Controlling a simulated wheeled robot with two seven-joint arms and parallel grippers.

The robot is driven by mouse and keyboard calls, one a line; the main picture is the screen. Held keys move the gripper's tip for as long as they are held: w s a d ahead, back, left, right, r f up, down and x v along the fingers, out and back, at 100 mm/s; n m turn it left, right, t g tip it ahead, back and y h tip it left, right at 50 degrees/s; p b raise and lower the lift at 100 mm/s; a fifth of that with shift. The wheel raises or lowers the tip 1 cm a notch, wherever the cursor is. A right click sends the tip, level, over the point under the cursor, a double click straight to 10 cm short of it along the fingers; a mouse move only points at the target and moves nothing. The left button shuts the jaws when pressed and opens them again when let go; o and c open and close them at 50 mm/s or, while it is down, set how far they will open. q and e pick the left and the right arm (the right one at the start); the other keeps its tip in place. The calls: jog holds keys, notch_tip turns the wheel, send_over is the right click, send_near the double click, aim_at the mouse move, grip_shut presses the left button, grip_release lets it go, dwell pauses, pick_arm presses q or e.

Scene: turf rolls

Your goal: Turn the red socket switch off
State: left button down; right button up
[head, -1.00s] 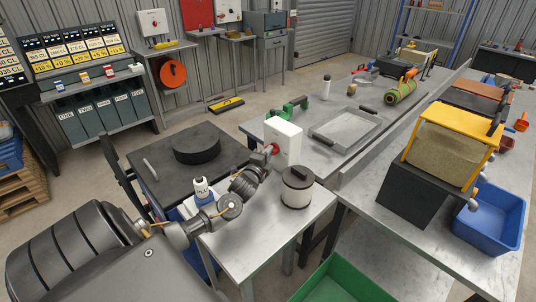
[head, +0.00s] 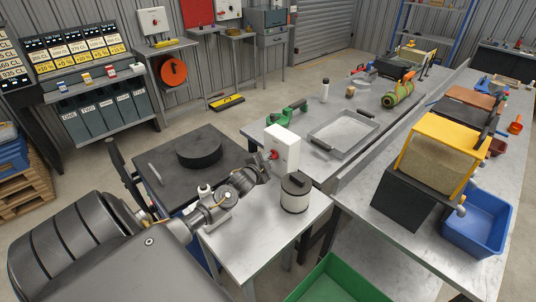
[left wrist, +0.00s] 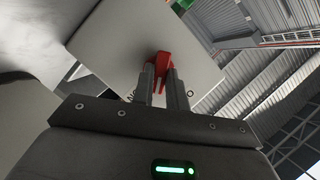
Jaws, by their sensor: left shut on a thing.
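The red socket switch (head: 274,155) is a red handle on the front of a white box (head: 284,147) that stands upright on the metal bench. My left gripper (head: 267,167) reaches it from the lower left. In the left wrist view, the two fingers of my left gripper (left wrist: 161,76) are closed on the red handle (left wrist: 163,57), against the white box face (left wrist: 105,45). Dark letters on that face show beside the fingers, partly hidden by them. The fingers cover part of the handle, so its exact setting is hard to read. My right gripper is out of view.
A cream canister with a dark lid (head: 295,192) stands just right of the gripper. A green tool (head: 288,113) and a metal tray (head: 343,135) lie behind the box. A dark cart with a round black disc (head: 199,152) is at left. A green bin (head: 340,280) is in front.

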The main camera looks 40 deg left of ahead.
pick_arm(q)
jog(key=shift+a+r+n+g+h+p, duration=0.15)
jog(key=shift+n+g+h+p, duration=0.3)
jog(key=shift+n+h+p, duration=1.2)
jog(key=shift+a+r+n+g+h+p, duration=0.15)
jog(key=shift+n+g+h+p, duration=0.6)
jog(key=shift+n, duration=1.5)
jog(key=shift+f+t+p, duration=0.1)
jog(key=shift+t+p, duration=0.2)
jog(key=shift+p, duration=0.15)
jog(key=c, duration=1.4)
grip_release()
jog(key=shift+a, duration=0.1)
jog(key=b+v, duration=0.2)
jog(key=v, duration=0.8)
jog(key=shift+s, duration=0.35)
